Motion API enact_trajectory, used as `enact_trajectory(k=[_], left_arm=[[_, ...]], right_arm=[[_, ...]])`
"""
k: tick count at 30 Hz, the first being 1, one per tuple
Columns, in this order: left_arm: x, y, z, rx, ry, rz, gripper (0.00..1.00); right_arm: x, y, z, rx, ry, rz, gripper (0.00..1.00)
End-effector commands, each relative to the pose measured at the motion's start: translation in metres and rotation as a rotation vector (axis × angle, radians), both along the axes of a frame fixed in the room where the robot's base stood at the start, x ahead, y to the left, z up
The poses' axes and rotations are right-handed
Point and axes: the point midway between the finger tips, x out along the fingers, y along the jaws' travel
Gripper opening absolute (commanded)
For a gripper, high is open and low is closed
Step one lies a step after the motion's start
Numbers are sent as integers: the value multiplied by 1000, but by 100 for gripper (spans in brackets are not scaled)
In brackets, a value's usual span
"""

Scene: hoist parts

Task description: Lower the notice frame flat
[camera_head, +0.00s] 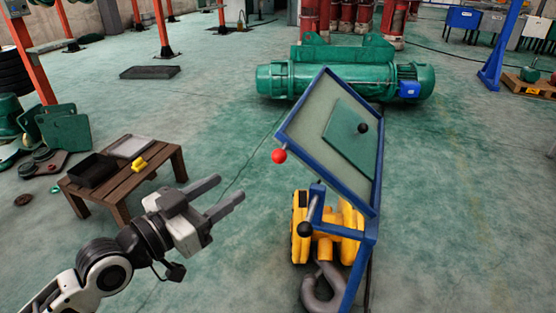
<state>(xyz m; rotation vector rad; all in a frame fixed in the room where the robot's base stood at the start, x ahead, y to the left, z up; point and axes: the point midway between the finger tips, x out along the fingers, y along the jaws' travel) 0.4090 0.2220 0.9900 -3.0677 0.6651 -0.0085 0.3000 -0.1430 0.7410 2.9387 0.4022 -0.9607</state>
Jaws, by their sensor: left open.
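The notice frame (293,119) has a blue rim around a pale panel and stands steeply tilted on a blue stand (360,265). A green plate (352,140) with a black knob (362,128) is on its panel. A red ball knob (279,156) sticks out at its lower left. A black ball (304,229) on a short lever shows below it, by the stand. My left gripper (228,191) is open and empty, to the left of the frame and apart from it, a little lower than the red knob in the picture. My right gripper is not in view.
A yellow hook block (300,240) with a grey hook (318,288) is beside the stand. A wooden table (165,160) with a black tray (92,170) and a yellow item (139,163) is at left. A green hoist (335,78) lies behind.

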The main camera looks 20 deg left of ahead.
Motion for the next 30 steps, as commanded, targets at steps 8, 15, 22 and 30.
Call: enact_trajectory(k=[8,15,22,30], left_arm=[[48,-22,4,-7,1,1,47],[95,-44,3,-5,3,0,47],[127,-58,1,-3,5,0,47],[137,-63,-1,-2,6,0,47]], right_arm=[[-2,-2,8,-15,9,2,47],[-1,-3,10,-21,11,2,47],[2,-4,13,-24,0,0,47],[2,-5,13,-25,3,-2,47]])
